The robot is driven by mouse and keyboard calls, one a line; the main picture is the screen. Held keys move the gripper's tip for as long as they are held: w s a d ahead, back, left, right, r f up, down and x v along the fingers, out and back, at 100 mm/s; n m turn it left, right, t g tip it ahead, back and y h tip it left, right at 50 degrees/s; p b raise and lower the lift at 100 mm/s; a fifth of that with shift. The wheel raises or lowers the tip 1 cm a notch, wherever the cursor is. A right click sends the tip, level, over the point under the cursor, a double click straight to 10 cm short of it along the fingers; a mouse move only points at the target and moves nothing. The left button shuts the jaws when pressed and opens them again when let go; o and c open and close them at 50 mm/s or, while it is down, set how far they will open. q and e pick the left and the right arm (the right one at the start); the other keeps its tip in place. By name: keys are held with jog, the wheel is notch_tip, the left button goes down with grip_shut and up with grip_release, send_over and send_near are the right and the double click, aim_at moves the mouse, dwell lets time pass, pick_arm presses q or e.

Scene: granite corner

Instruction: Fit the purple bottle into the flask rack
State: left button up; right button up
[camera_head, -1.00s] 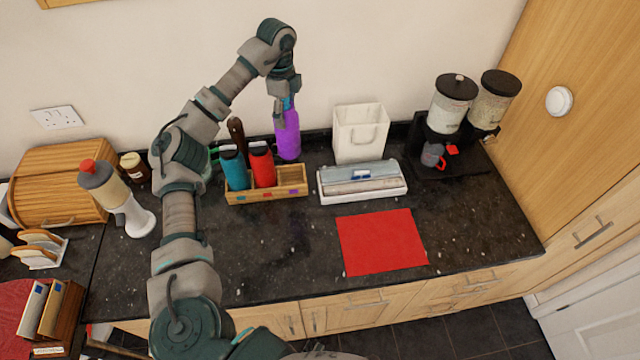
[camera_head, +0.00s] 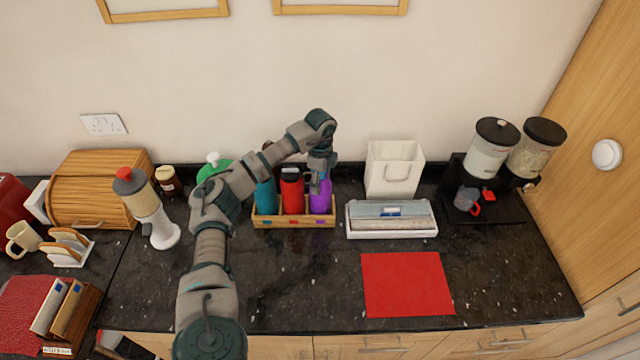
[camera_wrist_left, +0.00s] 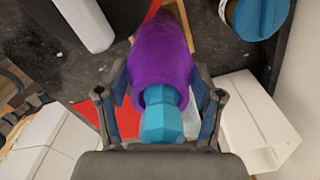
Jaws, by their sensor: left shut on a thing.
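The purple bottle (camera_head: 321,197) stands about upright at the right end of the wooden flask rack (camera_head: 281,223). Its lower end is behind the rack's front wall, and I cannot tell if it rests on the rack's floor. My left gripper (camera_head: 321,168) is above it, shut on its top. In the left wrist view the purple bottle (camera_wrist_left: 163,55) and its light blue cap (camera_wrist_left: 164,112) lie between the fingers. A red bottle (camera_head: 292,194) stands in the middle of the rack and a teal bottle (camera_head: 265,197) at its left, partly behind my arm. My right gripper is not in view.
A white cling-film box (camera_head: 391,224) lies just right of the rack, with a white bin (camera_head: 393,171) behind it. A red mat (camera_head: 406,284) lies front right. A white dispenser with a red top (camera_head: 149,205) stands left. Dark counter in front of the rack is clear.

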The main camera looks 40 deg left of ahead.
pick_arm(q)
jog(key=shift+f, duration=0.85)
jog(key=o, duration=1.7)
jog(key=shift+c, duration=0.2)
notch_tip(320, 180, up, 12)
jog(key=shift+r, duration=0.1)
